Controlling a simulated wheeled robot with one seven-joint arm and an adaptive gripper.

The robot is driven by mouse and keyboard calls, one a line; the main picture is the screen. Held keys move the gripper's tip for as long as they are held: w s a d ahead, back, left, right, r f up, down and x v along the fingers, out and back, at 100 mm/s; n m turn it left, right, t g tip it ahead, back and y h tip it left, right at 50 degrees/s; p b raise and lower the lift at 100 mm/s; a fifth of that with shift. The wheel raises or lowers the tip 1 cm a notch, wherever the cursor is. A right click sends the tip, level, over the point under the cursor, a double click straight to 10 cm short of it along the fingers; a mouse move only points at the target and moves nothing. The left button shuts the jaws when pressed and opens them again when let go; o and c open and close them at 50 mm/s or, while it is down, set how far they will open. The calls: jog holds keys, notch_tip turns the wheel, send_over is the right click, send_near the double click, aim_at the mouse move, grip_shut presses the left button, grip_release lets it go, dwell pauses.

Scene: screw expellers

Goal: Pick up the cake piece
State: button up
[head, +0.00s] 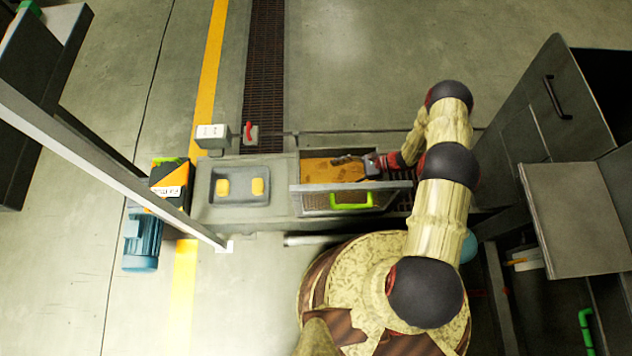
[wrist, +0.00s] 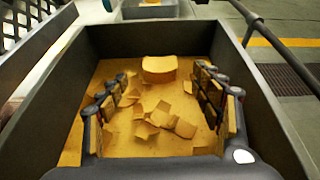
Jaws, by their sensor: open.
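Several thin, curved yellow-brown cake pieces lie in a dark open-topped bin (wrist: 60,75), on a bed of the same colour. The largest cake piece (wrist: 160,66) is a curved slab near the far end in the wrist view. Smaller flakes (wrist: 160,115) lie nearer, between the fingers. My gripper (wrist: 165,78) is open and empty, its fingers spread left and right and pointing toward the slab. Whether the fingertips are level with the slab or above it, I cannot tell. In the head view my gripper (head: 340,161) is over the bin, and the single pieces are too small to tell apart.
The bin's side walls stand close on both sides of my fingers. In the head view a grey box with two yellow parts (head: 240,187) adjoins the bin at left. A grey cabinet (head: 560,110) stands at right.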

aim_at(319, 179)
jog(key=shift+f+b+x, duration=0.2)
jog(key=shift+b+x, duration=0.4)
jog(key=shift+x, duration=1.35)
jog(key=shift+f+b+x, duration=0.2)
jog(key=shift+b+x, duration=0.35)
jog(key=shift+x, duration=1.45)
jog(key=shift+d+r, duration=0.1)
jog(key=shift+d, duration=0.05)
jog(key=shift+c, duration=1.2)
jog(key=c, duration=1)
